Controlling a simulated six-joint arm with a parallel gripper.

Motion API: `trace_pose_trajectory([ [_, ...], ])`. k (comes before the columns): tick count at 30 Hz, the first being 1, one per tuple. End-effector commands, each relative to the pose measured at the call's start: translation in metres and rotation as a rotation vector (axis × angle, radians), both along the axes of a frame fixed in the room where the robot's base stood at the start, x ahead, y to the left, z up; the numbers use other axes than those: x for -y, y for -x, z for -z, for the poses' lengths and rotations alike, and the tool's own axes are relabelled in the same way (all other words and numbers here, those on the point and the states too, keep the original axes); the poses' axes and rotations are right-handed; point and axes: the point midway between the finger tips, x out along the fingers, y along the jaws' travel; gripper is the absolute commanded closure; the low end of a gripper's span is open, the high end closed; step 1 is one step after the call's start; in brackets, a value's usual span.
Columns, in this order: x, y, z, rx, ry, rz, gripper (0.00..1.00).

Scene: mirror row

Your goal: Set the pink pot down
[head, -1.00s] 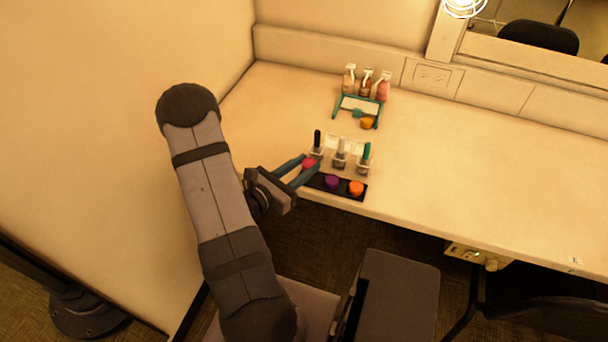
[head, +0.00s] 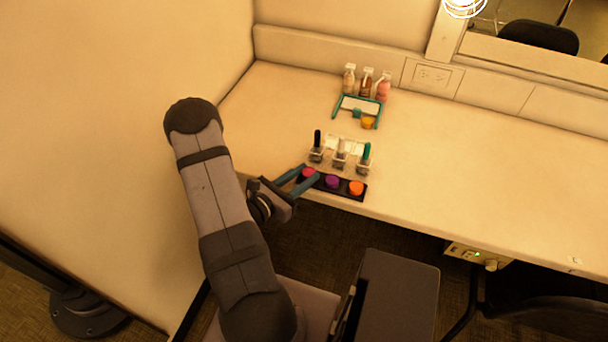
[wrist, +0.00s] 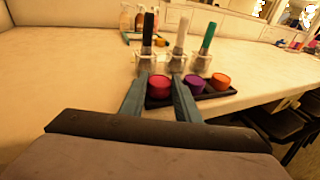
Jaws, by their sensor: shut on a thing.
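The pink pot (head: 308,173) is between the fingertips of my gripper (head: 307,178), at the left end of a black tray (head: 345,192). In the wrist view the pink pot (wrist: 159,86) sits between the two teal fingers of my gripper (wrist: 160,96), at the tray's left end. My gripper is shut on it. The purple pot (head: 332,181) and orange pot (head: 356,188) stand to its right in the tray. I cannot tell whether the pink pot's base touches the tray floor.
Behind the tray, clear holders carry a black (head: 317,140), a grey-white (head: 340,148) and a green-topped item (head: 366,153). Farther back are a teal frame (head: 345,100), a yellow-orange pot (head: 368,123) and bottles (head: 366,82). The counter to the right is clear.

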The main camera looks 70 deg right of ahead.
Motion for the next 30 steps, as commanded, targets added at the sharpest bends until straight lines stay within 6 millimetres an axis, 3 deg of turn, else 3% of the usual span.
trace_pose_trajectory([
  [2,0.0,0.0,0.004,0.0,0.0,0.0,0.93],
  [3,0.0,0.0,0.002,0.0,0.0,0.0,0.61],
  [5,0.0,0.0,0.002,0.0,0.0,0.0,0.52],
  [17,-0.003,-0.002,0.003,-0.001,0.0,-0.002,0.52],
  [30,-0.048,-0.019,-0.004,0.0,-0.001,-0.004,0.52],
])
